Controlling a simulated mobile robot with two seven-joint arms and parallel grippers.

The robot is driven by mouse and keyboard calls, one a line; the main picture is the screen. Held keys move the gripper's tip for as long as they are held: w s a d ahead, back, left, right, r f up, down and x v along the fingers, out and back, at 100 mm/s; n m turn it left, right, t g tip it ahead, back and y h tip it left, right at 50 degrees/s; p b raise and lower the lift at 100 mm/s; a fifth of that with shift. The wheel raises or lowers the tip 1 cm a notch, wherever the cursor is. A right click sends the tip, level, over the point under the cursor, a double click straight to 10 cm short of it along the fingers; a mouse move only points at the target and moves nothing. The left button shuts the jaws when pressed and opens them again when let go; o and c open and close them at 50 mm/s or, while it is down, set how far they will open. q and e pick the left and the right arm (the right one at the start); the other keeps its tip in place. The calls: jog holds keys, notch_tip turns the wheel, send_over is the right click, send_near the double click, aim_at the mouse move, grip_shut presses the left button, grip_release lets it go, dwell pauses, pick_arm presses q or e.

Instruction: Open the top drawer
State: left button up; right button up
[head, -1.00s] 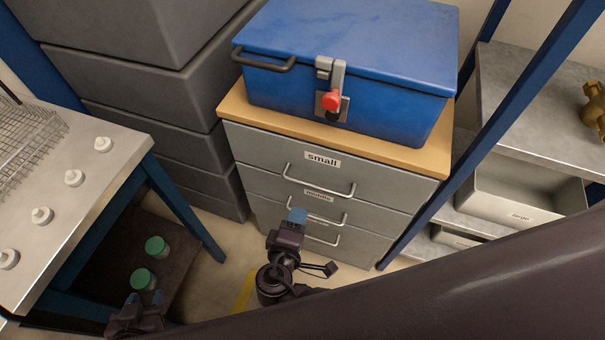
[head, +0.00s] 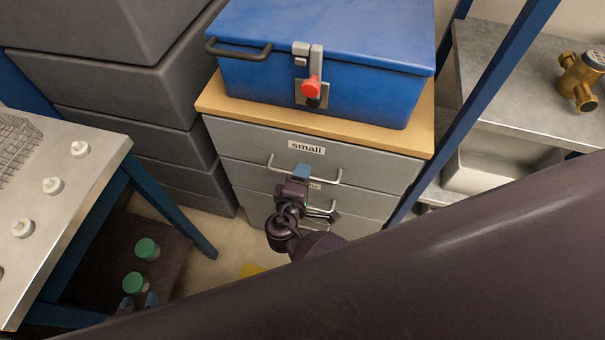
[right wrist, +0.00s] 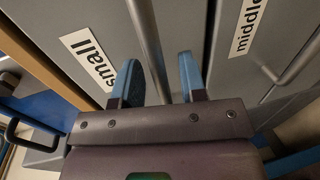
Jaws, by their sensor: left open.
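The top drawer (head: 252,140) is a grey front labelled "small" in the cabinet under a wooden top, and it looks closed. Its metal bar handle (head: 337,177) is partly hidden by my right gripper (head: 302,172). In the right wrist view, my right gripper (right wrist: 159,78) has its two blue fingers apart, one on each side of the handle bar (right wrist: 147,38). The bar runs between them in the picture; I cannot tell whether they touch it.
A blue box (head: 350,40) with a red-knobbed latch stands on the cabinet. The middle drawer (right wrist: 255,40) is below. A metal table (head: 75,190) is at the left, grey crates (head: 100,80) behind it, and a blue-post shelf (head: 525,85) at the right.

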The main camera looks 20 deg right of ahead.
jog(key=shift+w+d, duration=0.15)
jog(key=shift+w, duration=0.15)
jog(key=shift+c, duration=0.3)
grip_shut()
jog(key=shift+s, duration=0.1)
